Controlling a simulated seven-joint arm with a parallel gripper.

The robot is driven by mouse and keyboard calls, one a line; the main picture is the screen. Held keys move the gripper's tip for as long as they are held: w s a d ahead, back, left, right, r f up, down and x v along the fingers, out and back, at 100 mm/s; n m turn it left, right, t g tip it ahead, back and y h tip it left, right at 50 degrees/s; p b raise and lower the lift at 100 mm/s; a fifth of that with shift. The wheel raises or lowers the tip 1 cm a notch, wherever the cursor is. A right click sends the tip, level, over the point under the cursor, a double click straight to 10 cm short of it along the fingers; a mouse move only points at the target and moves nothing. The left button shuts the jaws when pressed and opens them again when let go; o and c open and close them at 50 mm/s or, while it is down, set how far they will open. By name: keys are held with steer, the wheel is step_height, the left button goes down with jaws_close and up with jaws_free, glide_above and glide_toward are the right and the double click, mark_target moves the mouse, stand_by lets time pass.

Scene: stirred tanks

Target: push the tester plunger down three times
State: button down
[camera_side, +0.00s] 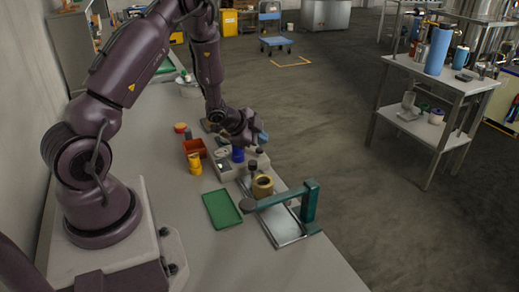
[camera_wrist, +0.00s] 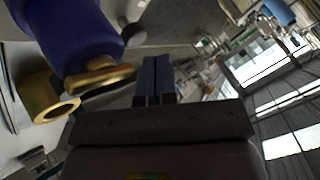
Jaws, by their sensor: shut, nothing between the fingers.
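My gripper (camera_side: 262,138) is at the far end of the bench, held above the cluster of parts. In the wrist view its two bluish fingers (camera_wrist: 154,80) are together with nothing between them. A blue cylinder (camera_side: 237,155) stands below the gripper in the side view. In the wrist view a large blue body with a gold collar (camera_wrist: 70,40) is close to the left of the fingers and apart from them. A gold ring-shaped part (camera_side: 262,186) sits nearer the camera, with a dark knob (camera_side: 252,166) behind it. I cannot tell for sure which part is the tester plunger.
A teal stand (camera_side: 310,203) with an arm and round dark end rises from a metal plate (camera_side: 284,230). The front of the bench is clear.

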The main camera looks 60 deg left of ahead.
mark_target(259, 150)
steer(key=shift+f, duration=0.1)
steer(key=shift+f, duration=0.35)
steer(key=shift+f, duration=0.75)
stand_by(1.0)
steer(key=shift+r, duration=1.15)
steer(key=shift+r, duration=0.1)
steer(key=shift+r, duration=2.4)
